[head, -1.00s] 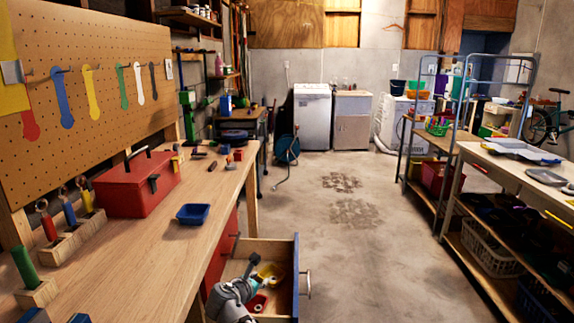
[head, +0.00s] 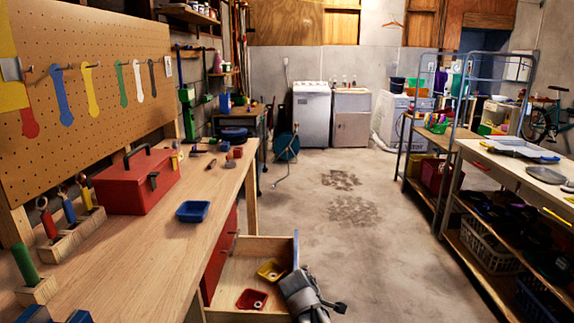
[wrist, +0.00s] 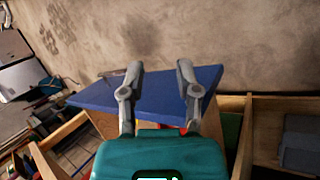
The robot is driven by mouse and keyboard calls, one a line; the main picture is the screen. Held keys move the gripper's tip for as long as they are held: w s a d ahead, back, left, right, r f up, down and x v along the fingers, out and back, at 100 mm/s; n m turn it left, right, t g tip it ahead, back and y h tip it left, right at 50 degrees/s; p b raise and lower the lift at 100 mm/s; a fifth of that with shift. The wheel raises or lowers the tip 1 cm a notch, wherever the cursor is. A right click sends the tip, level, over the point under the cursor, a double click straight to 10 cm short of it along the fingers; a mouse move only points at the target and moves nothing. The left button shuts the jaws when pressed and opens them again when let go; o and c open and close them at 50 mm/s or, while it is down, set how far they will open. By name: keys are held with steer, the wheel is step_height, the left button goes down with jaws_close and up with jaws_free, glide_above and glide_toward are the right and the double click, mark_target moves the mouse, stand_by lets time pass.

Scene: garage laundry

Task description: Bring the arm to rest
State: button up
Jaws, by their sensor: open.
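My gripper (head: 330,303) is at the bottom of the head view, over the right edge of an open wooden drawer (head: 250,250) with a blue front (head: 296,248). In the wrist view my two fingers (wrist: 160,78) stand apart with nothing between them. The blue drawer front (wrist: 150,92) lies beyond and below the fingers; I cannot tell whether they touch it. A yellow tray (head: 271,270) and a red tray (head: 252,299) lie in the drawer.
The workbench (head: 150,240) on the left carries a red toolbox (head: 137,183) and a small blue tray (head: 192,211). Shelving with a pale top (head: 510,165) stands on the right. The concrete floor (head: 370,240) between them is clear.

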steer(key=s+d+f+m+g+y, duration=0.4)
steer(key=s+d+m, duration=0.35)
steer(key=m, duration=0.55)
step_height(320, 180, down, 9)
steer(key=s+b, duration=0.3)
steer(key=b, duration=0.7)
step_height(320, 180, up, 33)
steer(key=p, duration=3.3)
steer(key=shift+d+r+g+y, duration=0.2)
steer(key=shift+g+y, duration=0.1)
steer(key=shift+g, duration=0.1)
